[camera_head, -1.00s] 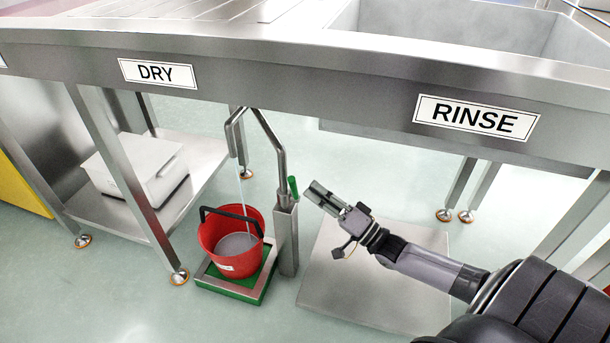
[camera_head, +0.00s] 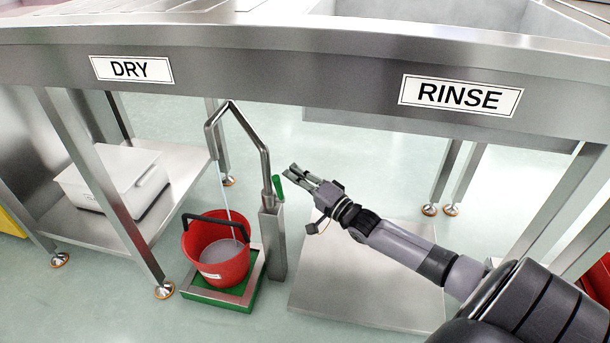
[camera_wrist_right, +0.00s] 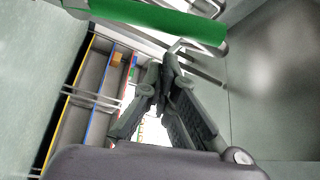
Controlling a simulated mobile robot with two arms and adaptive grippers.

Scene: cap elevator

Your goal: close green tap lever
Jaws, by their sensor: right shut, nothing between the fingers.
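The green tap lever (camera_head: 277,187) stands nearly upright on top of a square metal post, beside the bent steel tap pipe (camera_head: 250,130). A thin stream runs from the spout into the red bucket (camera_head: 222,264). My right gripper (camera_head: 288,172) is shut and empty, its fingertips just right of and slightly above the lever's top; contact is unclear. In the right wrist view the lever (camera_wrist_right: 165,20) crosses the top of the picture as a green bar, beyond the closed fingertips (camera_wrist_right: 168,62). My left gripper is not in view.
The bucket stands on a green and metal base (camera_head: 225,296) beside the post. The steel counter (camera_head: 300,75) with DRY and RINSE labels runs above. A white box (camera_head: 115,180) sits on the left shelf. A flat metal plate (camera_head: 365,285) lies under my right arm.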

